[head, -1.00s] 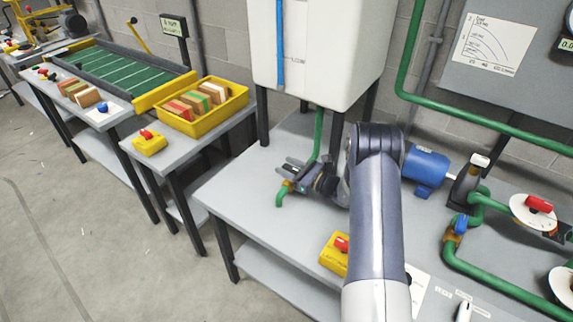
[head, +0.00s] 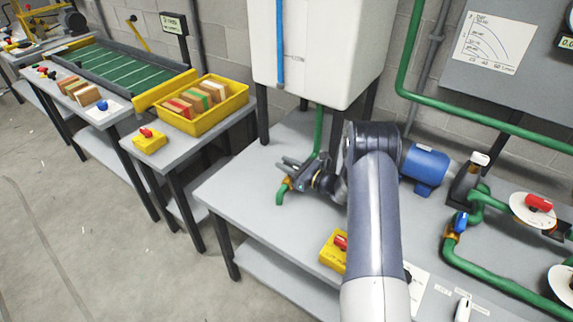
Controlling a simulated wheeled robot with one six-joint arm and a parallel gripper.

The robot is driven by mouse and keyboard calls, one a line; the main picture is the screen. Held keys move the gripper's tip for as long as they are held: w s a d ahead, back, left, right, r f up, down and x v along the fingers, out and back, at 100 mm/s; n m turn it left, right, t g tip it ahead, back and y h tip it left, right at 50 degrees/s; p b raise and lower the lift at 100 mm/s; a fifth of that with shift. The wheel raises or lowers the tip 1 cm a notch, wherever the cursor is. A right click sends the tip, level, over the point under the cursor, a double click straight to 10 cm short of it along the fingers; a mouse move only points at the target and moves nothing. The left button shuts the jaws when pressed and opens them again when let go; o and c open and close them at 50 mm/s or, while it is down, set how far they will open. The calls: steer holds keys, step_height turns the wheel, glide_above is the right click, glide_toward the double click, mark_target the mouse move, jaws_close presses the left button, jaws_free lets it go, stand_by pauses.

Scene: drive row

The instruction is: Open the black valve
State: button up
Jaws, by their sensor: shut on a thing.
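My gripper (head: 287,170) is at the small brass-coloured valve body (head: 286,184) on the green drain pipe below the white tank. It is shut on the black valve's handle, which is mostly hidden between the dark fingers and hard to tell from them. My arm reaches over the bench from the front right, with its wrist just right of the valve. The short green outlet (head: 282,197) bends down toward the bench top. The exact angle of the handle cannot be made out.
The white tank (head: 315,60) stands above the grey bench (head: 240,185). A blue motor (head: 425,167) is right of my arm. A yellow box with a red switch (head: 333,252) lies near the front edge. Green pipes with blue (head: 460,222) and red (head: 538,202) handles are at right.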

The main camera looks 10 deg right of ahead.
steer(key=shift+f+b, duration=0.15)
steer(key=shift+b, duration=0.15)
steer(key=n+g+y+b, duration=0.1)
steer(key=g+b, duration=0.1)
steer(key=shift+f+n+y+b, duration=0.15)
steer(key=shift+n+y+b, duration=0.15)
steer(key=shift+b, duration=0.05)
steer(key=shift+s+a+n+g+y+b, duration=0.15)
steer(key=shift+n+g+y+b, duration=0.6)
steer(key=shift+g+b, duration=0.3)
steer(key=n+g+y+b, duration=0.1)
steer(key=n+g+b, duration=0.1)
steer(key=g, duration=0.1)
steer(key=shift+s, duration=0.15)
steer(key=shift+s+a+r+n+g+y+b, duration=0.1)
steer(key=shift+n+g+y+b, duration=0.15)
steer(key=shift+n+g+b, duration=0.5)
steer(key=shift+s+a+r+n+g+y+b, duration=0.1)
steer(key=shift+n+g+y+b, duration=0.3)
steer(key=shift+g, duration=0.6)
steer(key=shift+r, duration=0.1)
steer(key=o, duration=1)
